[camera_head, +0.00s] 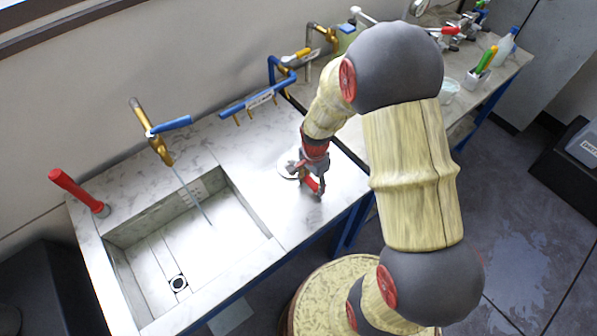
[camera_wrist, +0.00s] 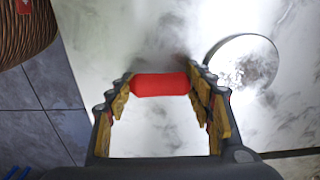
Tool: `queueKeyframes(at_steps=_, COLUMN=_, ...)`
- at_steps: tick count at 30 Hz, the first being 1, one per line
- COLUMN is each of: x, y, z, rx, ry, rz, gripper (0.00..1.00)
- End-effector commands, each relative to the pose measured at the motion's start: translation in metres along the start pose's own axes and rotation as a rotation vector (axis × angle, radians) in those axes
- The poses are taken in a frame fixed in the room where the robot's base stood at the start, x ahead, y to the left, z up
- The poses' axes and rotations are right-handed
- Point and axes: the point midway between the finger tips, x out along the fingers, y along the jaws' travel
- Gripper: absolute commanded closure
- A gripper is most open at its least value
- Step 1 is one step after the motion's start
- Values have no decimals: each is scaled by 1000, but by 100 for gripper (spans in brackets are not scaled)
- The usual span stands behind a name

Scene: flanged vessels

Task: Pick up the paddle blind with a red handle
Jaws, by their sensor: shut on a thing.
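The red handle of the paddle blind (camera_wrist: 160,85) lies crosswise between the fingertips of my gripper (camera_wrist: 161,82) in the wrist view. My gripper is shut on this handle, with a finger at each end. In the head view, my gripper (camera_head: 314,182) is low over the counter right of the sink, with red showing at its fingers. A blurred grey patch lies beyond the handle in the wrist view; I cannot tell whether it is the blind's metal plate or a shadow. A round shiny disc (camera_wrist: 243,62) lies to the right; its link to the handle does not show.
The sink (camera_head: 190,255) is left of my gripper, with a blue-handled brass tap (camera_head: 158,140) behind it. A red upright cylinder (camera_head: 78,192) stands at the far left. A blue pipe rack (camera_head: 255,103) is at the back. Bottles and tools crowd the far-right counter.

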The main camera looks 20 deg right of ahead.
Motion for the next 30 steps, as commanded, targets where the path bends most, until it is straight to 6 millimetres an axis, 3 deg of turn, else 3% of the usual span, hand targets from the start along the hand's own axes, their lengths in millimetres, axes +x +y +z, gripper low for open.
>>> queueKeyframes(at_steps=15, x=0, y=0, z=0, rx=0, ry=0, rz=0, gripper=97)
queueKeyframes(at_steps=25, x=-4, y=-1, z=0, rx=0, ry=1, rz=-3, gripper=97)
queueKeyframes(at_steps=30, x=-17, y=-2, z=-1, rx=0, ry=2, rz=-5, gripper=97)
